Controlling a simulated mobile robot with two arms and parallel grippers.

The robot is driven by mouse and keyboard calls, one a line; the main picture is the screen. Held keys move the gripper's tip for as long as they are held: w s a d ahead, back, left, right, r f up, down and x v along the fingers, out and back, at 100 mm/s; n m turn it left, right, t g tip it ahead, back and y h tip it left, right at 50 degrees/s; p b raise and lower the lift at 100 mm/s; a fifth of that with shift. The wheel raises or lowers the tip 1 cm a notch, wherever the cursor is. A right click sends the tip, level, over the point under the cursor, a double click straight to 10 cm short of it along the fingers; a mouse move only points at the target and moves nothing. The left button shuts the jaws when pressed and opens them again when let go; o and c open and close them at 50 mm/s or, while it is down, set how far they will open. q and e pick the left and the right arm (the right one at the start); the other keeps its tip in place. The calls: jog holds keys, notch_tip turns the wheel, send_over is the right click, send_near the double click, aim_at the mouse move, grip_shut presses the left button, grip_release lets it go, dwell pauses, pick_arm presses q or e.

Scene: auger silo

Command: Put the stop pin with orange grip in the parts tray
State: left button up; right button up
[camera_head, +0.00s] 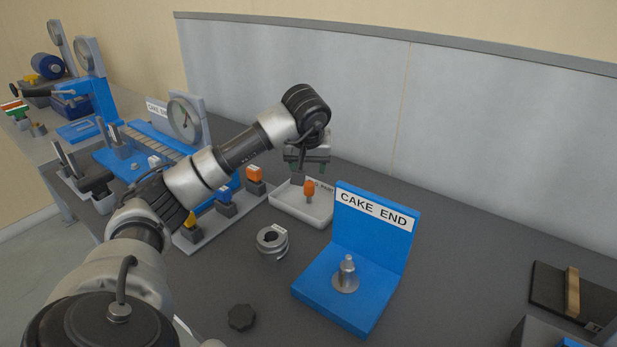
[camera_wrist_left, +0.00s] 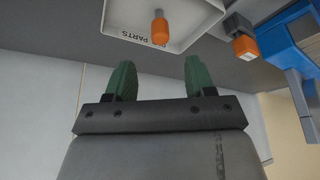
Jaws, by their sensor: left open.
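The stop pin with orange grip (camera_head: 309,188) is in the white parts tray (camera_head: 287,208), upright or nearly so, near the tray's right part. In the left wrist view the pin's orange grip (camera_wrist_left: 160,30) shows inside the tray (camera_wrist_left: 205,22), close to the wall lettered PARTS. My left gripper (camera_head: 307,165) is above the back of the tray, pointing down. Its two green fingers (camera_wrist_left: 157,80) are apart with nothing between them, clear of the pin. My right gripper is not in view.
A blue CAKE END stand (camera_head: 372,245) with a metal post is just right of the tray. A grey collar (camera_head: 272,241) and a dark knob (camera_head: 241,317) lie in front. An orange-topped block (camera_head: 254,175) is left of the tray. The grey wall is close behind.

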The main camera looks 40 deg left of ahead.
pick_arm(q)
jog(key=shift+v, duration=1.55)
